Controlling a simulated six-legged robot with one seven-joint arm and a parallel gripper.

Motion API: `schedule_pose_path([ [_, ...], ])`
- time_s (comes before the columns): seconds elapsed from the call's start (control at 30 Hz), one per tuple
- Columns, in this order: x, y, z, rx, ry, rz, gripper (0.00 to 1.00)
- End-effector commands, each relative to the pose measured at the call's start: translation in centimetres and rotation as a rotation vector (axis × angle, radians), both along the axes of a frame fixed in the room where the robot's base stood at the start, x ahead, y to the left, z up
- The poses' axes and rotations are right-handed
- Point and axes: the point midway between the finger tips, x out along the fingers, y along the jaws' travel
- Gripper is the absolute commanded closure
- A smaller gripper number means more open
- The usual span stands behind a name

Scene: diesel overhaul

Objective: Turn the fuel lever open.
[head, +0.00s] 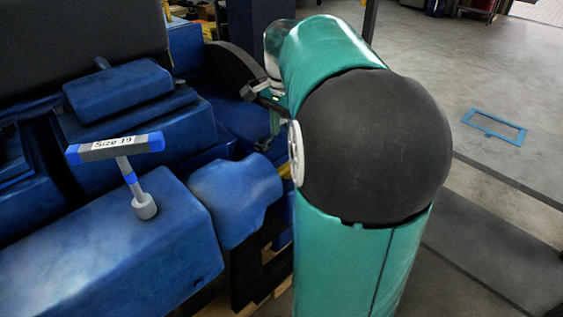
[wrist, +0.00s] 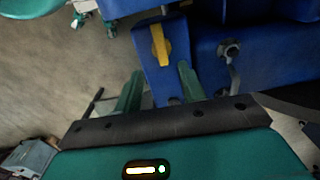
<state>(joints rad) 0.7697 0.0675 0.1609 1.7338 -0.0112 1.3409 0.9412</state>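The yellow fuel lever (wrist: 158,44) is on a blue block (wrist: 178,62) in the wrist view, near the top middle. It runs up and down in that picture. My gripper (wrist: 160,70) is open, its two green fingers apart below the lever in the picture. The lever lies between the lines of the fingers, and neither finger visibly touches it. In the head view my green and black arm hides most of the gripper. A small yellow piece (head: 285,172) shows beside my arm there; I cannot tell whether it is the lever.
A T-handle tool marked "Size 19" (head: 115,150) stands upright on the blue engine casing (head: 110,255) at left. A blue rounded part (head: 233,195) lies close to my arm. A blue frame (head: 494,125) lies on the open floor at right.

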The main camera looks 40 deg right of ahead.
Motion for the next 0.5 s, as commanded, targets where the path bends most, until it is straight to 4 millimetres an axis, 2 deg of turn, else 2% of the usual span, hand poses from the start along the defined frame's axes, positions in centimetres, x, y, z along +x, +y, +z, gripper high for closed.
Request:
schedule_pose_path([
  [0.03,-0.1,0.0,-1.1,0.003,0.004,-0.001,0.60],
  [0.3,0.0,0.0,-6.5,0.003,0.004,0.002,0.60],
  [0.5,0.1,0.0,-9.5,0.002,0.003,0.005,0.60],
])
